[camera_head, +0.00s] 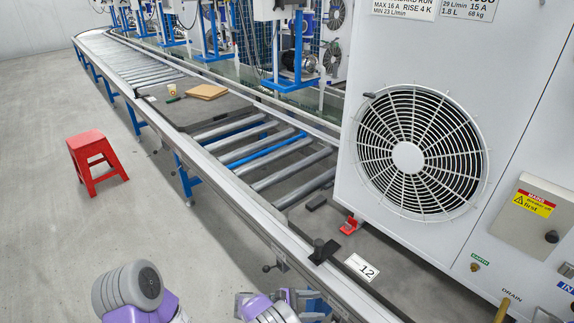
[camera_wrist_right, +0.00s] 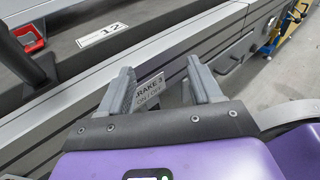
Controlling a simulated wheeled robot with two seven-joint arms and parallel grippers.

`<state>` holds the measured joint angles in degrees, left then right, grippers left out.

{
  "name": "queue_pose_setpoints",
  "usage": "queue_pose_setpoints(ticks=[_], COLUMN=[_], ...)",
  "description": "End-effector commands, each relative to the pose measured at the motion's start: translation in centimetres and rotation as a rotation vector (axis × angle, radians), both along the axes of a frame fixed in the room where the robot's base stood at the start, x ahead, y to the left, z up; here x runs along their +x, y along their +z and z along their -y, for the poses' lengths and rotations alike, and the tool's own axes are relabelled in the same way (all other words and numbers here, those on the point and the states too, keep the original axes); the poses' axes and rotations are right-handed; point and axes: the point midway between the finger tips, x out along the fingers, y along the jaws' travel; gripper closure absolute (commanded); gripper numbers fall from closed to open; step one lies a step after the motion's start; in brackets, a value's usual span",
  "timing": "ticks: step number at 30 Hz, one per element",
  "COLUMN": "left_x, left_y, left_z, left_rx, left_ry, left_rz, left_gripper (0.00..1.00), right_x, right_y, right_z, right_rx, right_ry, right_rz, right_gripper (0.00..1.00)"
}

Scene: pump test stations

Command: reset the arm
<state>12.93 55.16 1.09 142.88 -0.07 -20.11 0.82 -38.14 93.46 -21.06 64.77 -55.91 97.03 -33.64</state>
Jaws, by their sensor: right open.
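My right gripper (camera_head: 283,299) is at the bottom middle of the head view, low beside the near side of the conveyor (camera_head: 232,188). In the right wrist view its two grey fingers (camera_wrist_right: 162,88) are apart with nothing held between them. A small plate (camera_wrist_right: 149,92) reading BRAKE 3 ON / OFF shows behind the fingers, partly covered by one of them. My left arm shows only as a grey and purple link at the bottom left of the head view. My left gripper is not visible.
A large white unit with a round fan (camera_head: 408,158) stands on the conveyor at the right. A black clamp (camera_head: 322,251), a red bracket (camera_head: 349,224) and a tag 12 (camera_head: 361,268) are near it. A red stool (camera_head: 96,158) stands on open floor at left.

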Motion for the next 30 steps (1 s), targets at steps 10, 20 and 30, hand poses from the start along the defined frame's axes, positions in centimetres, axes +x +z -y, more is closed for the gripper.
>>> queue_pose_setpoints(ticks=[10, 20, 30], left_x=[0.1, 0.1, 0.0], left_y=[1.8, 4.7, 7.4], left_z=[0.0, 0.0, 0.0], left_rx=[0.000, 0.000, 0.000], left_ry=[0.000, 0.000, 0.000], left_rz=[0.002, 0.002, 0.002], left_gripper=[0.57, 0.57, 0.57], right_x=[-5.8, -17.2, -21.0], right_y=[-7.2, -11.0, -5.2], right_z=[5.5, 3.4, 0.1], right_rx=[0.424, 1.039, 1.329], right_ry=[-0.239, -0.841, -1.541], right_rz=[-0.084, 0.110, 0.690], right_gripper=[0.36, 0.36, 0.36])
